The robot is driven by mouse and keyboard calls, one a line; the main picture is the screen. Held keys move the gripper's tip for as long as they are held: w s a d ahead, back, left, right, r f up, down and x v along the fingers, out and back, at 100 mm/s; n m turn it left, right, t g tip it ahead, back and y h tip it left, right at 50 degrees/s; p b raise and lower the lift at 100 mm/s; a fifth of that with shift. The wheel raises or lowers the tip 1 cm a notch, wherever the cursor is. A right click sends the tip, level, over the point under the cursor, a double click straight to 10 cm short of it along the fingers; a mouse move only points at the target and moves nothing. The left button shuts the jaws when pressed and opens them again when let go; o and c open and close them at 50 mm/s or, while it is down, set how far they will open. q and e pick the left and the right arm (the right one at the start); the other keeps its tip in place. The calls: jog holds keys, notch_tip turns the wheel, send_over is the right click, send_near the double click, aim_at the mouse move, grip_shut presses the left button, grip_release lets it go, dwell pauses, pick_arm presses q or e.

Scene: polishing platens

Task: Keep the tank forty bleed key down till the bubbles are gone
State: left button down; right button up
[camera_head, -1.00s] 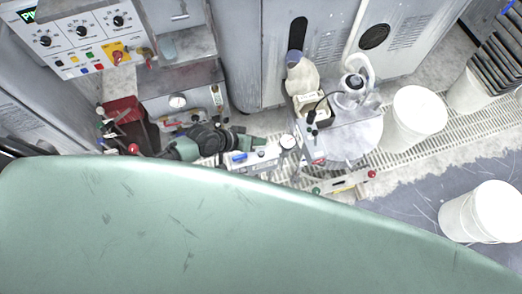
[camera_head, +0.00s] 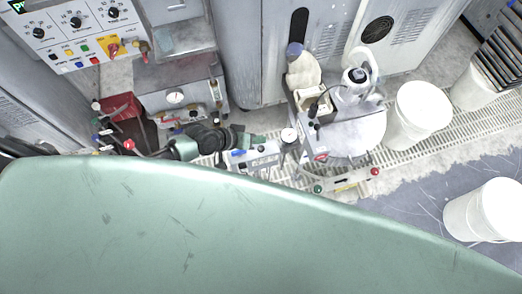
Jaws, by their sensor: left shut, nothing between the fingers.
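My left gripper (camera_head: 258,139) reaches in from the left, dark with green parts, its fingers pointing right and shut with nothing between them. It is just above a small white panel box (camera_head: 262,158) with a blue key (camera_head: 238,153); I cannot tell whether it touches the box. A round gauge (camera_head: 289,134) stands at the box's right end. I cannot read which key belongs to tank forty, and no bubbles can be made out. A round, pale tank-like vessel (camera_head: 352,137) stands to the right. My right gripper is not in view.
A control panel (camera_head: 75,32) with knobs and coloured buttons is at upper left. A red bin (camera_head: 118,105) is below it. White buckets (camera_head: 422,108) stand at right, with another (camera_head: 486,210) lower down. Grey cabinets (camera_head: 240,60) close off the back.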

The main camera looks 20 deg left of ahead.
aim_at(258, 149)
pick_arm(q)
notch_tip(258, 149, down, 4)
jog(key=shift+r+b, duration=0.1)
jog(key=shift+b, duration=1.15)
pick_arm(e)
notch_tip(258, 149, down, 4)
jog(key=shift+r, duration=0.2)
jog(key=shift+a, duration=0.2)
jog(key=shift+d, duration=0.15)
pick_arm(q)
jog(key=shift+f+b, duration=0.3)
jog(key=shift+f, duration=0.1)
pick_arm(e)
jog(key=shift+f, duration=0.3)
